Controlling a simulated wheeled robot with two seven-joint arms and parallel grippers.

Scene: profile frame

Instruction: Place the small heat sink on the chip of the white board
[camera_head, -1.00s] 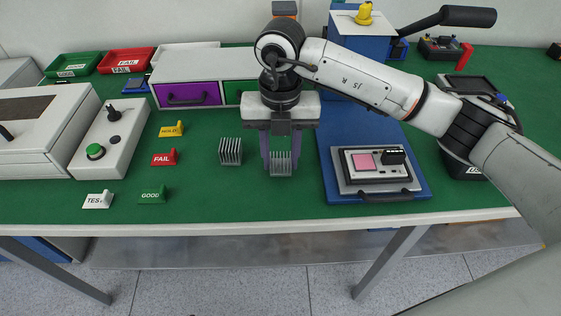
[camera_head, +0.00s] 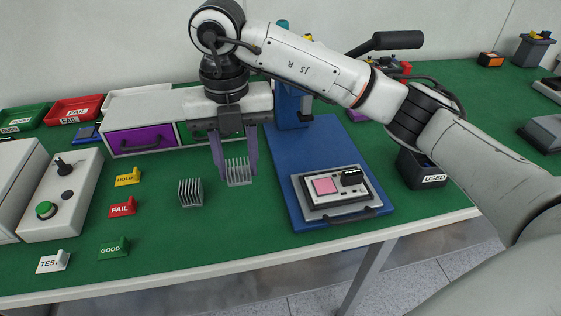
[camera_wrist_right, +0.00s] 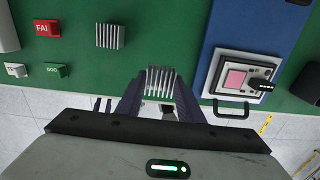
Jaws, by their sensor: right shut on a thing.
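My right gripper (camera_head: 236,170) is shut on a finned grey heat sink (camera_head: 238,178), which is held upright, fins up, between the purple fingers. It also shows in the right wrist view (camera_wrist_right: 159,80). A second finned heat sink (camera_head: 190,192) stands on the green mat, left of the held one. I cannot tell which is smaller. The white board (camera_head: 350,203) lies in a frame on a blue base, right of the gripper. Its pink square chip (camera_head: 325,186) is bare. The board shows in the right wrist view (camera_wrist_right: 253,91) too. My left gripper is not in view.
HOLD (camera_head: 127,177), FAIL (camera_head: 122,207), GOOD (camera_head: 114,247) and TEST (camera_head: 53,261) markers stand at left. The blue base (camera_head: 290,192) has a column behind, and a dark handle lies in front of the board. A USED bin (camera_head: 421,171) stands right. Green mat lies clear before the gripper.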

